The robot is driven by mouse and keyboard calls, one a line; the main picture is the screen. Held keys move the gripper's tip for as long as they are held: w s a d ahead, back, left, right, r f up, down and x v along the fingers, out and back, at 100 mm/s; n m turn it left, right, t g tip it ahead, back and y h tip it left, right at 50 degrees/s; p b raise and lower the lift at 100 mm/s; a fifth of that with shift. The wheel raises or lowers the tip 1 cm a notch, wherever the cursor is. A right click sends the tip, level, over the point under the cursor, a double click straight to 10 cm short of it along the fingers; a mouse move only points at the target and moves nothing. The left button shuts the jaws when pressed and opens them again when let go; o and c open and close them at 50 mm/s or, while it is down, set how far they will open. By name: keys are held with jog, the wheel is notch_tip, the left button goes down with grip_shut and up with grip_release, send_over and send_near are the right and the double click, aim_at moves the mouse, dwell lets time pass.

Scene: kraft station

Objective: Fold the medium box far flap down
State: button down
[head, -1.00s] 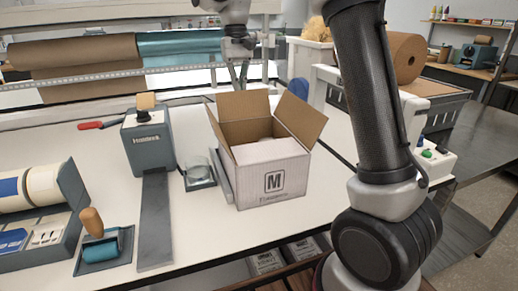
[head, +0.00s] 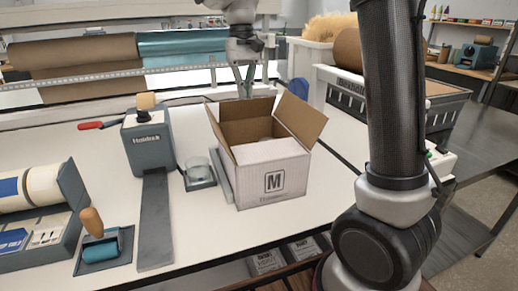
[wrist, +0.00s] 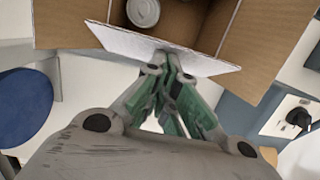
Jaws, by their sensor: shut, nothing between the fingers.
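The medium box (head: 255,187), white outside with an "M" on its front, stands on the white table. Its far flap (head: 246,108) stands at the back edge, and its pale outer face shows in the wrist view (wrist: 135,44). The left flap (head: 217,124) and right flap (head: 301,119) stand up, splayed outward. The near flap (head: 270,150) lies folded inward. My gripper (head: 244,92) is shut and empty behind the far flap; in the wrist view its green-padded fingertips (wrist: 168,66) are at that flap's edge, seemingly touching. A round white item (wrist: 142,12) sits inside the box.
A grey tape dispenser (head: 148,140) and a small scale-like tray (head: 199,174) stand left of the box. A blue roller (head: 102,246) lies front left. Paper rolls (head: 75,52) hang behind.

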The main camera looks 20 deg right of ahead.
aim_at(249, 101)
jog(key=shift+s+f, duration=0.25)
jog(key=shift+s, duration=0.35)
jog(key=shift+s+f, duration=0.2)
jog(key=shift+s, duration=0.45)
jog(key=shift+s+f, duration=0.25)
jog(key=shift+s, duration=0.35)
jog(key=shift+s+a+f, duration=0.1)
jog(key=shift+s+f, duration=0.4)
jog(key=shift+f, duration=1.2)
